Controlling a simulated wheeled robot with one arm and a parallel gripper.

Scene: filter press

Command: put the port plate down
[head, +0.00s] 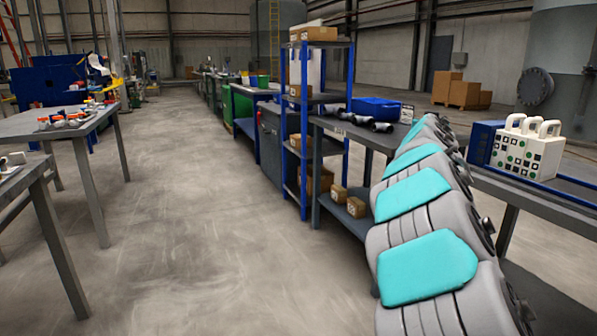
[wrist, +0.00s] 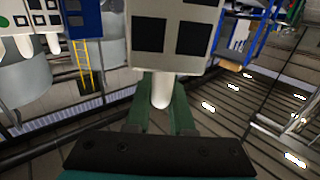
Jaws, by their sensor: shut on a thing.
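In the wrist view, my gripper (wrist: 161,112) has its two green fingers closed around the white handle (wrist: 161,90) of a pale plate with black square markings (wrist: 176,15). I take this as the port plate; its far part is cut off by the top of the view. In the head view, my arm fills the right side, and neither my gripper nor the held plate can be made out. A pack of white plates with upright loop handles (head: 513,152) and black and green square marks stands on the press at the right.
A blue end block (head: 482,143) adjoins the plate pack, and blue rails (head: 535,186) run beside it. A bench with a blue bin (head: 377,107) and dark pipe pieces stands behind my arm. A blue shelf rack (head: 302,120) stands mid-view.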

